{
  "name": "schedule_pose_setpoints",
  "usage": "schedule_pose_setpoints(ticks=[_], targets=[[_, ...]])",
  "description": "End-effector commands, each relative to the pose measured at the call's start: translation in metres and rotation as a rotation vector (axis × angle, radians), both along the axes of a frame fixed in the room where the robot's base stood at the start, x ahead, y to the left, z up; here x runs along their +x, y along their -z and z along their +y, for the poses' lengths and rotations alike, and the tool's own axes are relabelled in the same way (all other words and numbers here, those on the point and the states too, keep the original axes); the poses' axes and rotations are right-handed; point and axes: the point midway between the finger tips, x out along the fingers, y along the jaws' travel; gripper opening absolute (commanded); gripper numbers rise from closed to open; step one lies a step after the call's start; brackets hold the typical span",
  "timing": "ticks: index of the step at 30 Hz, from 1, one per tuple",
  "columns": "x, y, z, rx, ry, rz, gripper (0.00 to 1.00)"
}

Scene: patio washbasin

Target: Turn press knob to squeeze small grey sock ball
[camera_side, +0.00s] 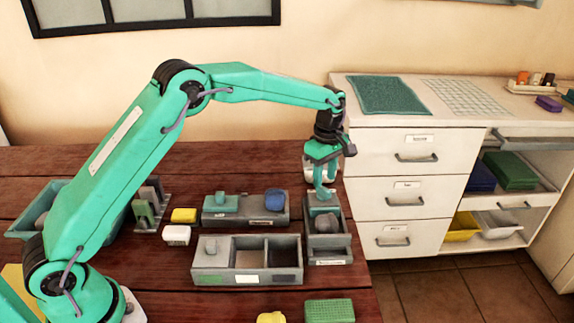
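My gripper (324,189) points straight down over the far end of a narrow grey press box (328,243) at the table's right side. Its green fingertips are at or just above the box's far part, where the press knob would be hidden behind them; I cannot make out the knob or whether the fingers touch it. The fingers look small, and their gap is unclear. A rounded grey lump, apparently the small grey sock ball (327,223), sits inside the box just in front of the fingers.
A grey three-compartment tray (215,275) stands left of the press. Behind it, a grey holder (245,216) carries a teal block and a blue ball (275,199). A yellow block (184,215) and a green sponge (330,311) lie nearby. A white drawer cabinet (405,165) stands right of the table.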

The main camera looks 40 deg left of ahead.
Motion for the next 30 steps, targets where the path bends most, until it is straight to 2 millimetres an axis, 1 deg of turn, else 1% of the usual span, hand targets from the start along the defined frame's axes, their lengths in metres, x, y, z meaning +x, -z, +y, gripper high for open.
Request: schedule_pose_setpoints(ticks=[1,3,7,12,19,20,24,25,30], targets=[[-0.001,0.007,0.000,0.000,0.000,0.002,0.36],[0.000,0.015,0.000,0.000,0.000,0.002,0.36],[0.000,0.025,0.000,0.000,0.000,0.001,0.36],[0.000,0.030,0.000,0.000,0.000,0.000,0.36],[0.000,0.031,0.000,0.000,0.000,-0.001,0.36],[0.000,0.031,0.000,0.000,0.000,-0.001,0.32],[0.000,0.031,0.000,0.000,0.000,-0.001,0.05],[0.000,0.030,0.000,0.000,0.000,-0.001,0.00],[0.000,0.030,0.000,0.000,0.001,-0.001,0.00]])
